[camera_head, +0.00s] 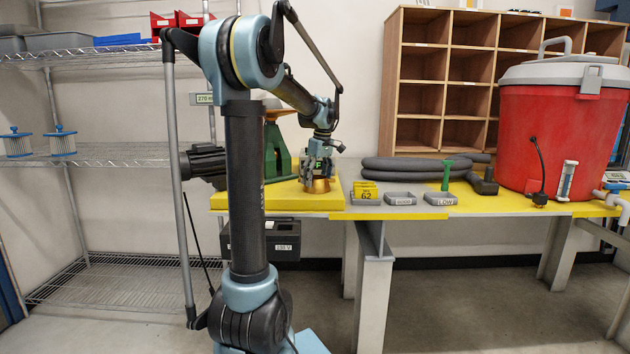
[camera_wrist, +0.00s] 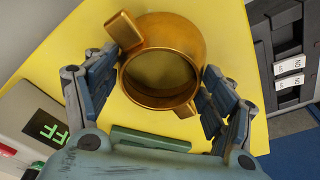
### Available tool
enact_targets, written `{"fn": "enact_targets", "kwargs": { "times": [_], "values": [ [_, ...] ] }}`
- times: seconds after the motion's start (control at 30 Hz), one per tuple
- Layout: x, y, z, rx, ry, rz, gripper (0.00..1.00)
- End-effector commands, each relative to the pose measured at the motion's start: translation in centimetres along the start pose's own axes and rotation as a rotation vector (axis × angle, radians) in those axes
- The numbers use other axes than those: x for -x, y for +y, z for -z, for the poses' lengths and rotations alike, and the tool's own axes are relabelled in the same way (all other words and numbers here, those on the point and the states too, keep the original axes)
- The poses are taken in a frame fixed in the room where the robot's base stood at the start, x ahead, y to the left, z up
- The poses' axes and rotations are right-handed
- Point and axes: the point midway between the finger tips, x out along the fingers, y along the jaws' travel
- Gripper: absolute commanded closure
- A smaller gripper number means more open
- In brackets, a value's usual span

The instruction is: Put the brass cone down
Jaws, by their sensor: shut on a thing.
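The brass cone (camera_head: 318,186) is a shiny gold-coloured piece under my gripper (camera_head: 319,172) in the head view. It is low over the yellow block (camera_head: 285,202) at the left end of the bench; I cannot tell whether its base touches. In the wrist view the brass cone (camera_wrist: 190,35) shows a round hollow opening and a square lug. The fingers of my gripper (camera_wrist: 161,68) close on its two sides. The yellow surface (camera_wrist: 75,45) lies behind it. The underside of the cone is hidden.
A scale with a green display (camera_wrist: 48,130) is close by on the left in the wrist view. A green stand (camera_head: 275,150) is behind my arm.

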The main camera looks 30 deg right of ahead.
Motion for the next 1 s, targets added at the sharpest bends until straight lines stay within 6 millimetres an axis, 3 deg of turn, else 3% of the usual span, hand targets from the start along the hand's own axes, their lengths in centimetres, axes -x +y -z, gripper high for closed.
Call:
{"fn": "enact_targets", "kwargs": {
  "times": [0.2,0.23,0.3,0.77,1.0],
  "values": [
    [-0.1,0.0,0.0,0.0,0.0,0.0,0.67],
    [-0.1,0.1,0.0,0.0,0.0,0.0,0.17],
    [0.0,0.1,0.0,-0.001,0.0,0.0,0.04],
    [0.2,0.1,-0.1,-0.002,0.0,0.0,0.04],
    [2.9,0.1,-0.1,-0.002,0.0,0.0,0.04]
  ]
}}
